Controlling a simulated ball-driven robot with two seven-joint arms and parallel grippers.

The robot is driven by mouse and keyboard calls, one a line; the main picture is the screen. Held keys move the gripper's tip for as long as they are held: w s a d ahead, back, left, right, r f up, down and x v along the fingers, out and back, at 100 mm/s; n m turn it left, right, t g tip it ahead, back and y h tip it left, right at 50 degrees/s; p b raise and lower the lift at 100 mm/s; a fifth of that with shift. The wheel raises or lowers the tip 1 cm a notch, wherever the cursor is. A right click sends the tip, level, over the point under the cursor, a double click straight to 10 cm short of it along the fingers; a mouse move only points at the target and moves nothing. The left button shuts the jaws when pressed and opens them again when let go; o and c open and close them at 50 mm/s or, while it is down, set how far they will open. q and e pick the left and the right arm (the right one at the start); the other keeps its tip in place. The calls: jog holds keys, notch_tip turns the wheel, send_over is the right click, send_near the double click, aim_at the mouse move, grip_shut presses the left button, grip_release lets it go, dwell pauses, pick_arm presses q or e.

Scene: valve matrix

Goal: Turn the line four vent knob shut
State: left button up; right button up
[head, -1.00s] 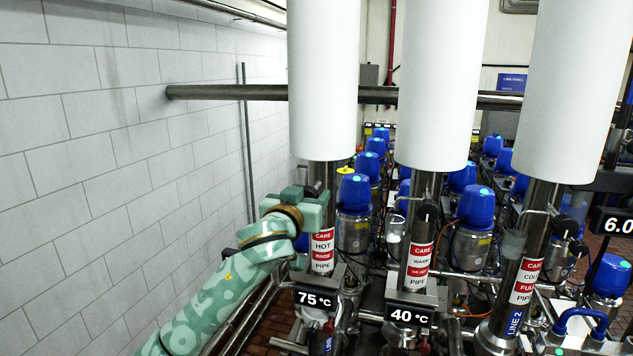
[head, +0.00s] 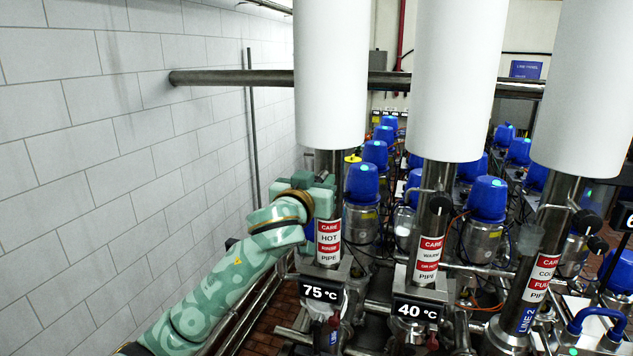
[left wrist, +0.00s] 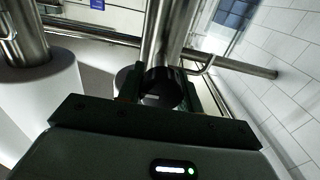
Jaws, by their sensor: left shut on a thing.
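In the head view the knob on this pipe is hidden behind the gripper. In the left wrist view a dark round knob (left wrist: 162,90) sits between the fingers of my left gripper (left wrist: 164,80), in front of the steel pipe (left wrist: 165,35). The gripper is shut on it. I cannot tell the knob's turn angle. My right gripper is not in view.
Similar black knobs show on the middle pipe (head: 440,203) and right pipe (head: 586,221). Thick white pipe covers (head: 330,75) hang above. Blue-capped valves (head: 487,198) crowd behind. A tiled wall (head: 110,150) stands left.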

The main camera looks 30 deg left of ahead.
pick_arm(q)
jog(key=shift+m, duration=0.3)
jog(key=m, duration=1.7)
jog(key=shift+d+f, duration=0.15)
dwell(0.4)
jog(key=o, duration=0.7)
jog(key=shift+o, duration=1.4)
jog(key=shift+w, duration=0.1)
jog(key=shift+w+f, duration=0.1)
jog(key=shift+w, duration=0.05)
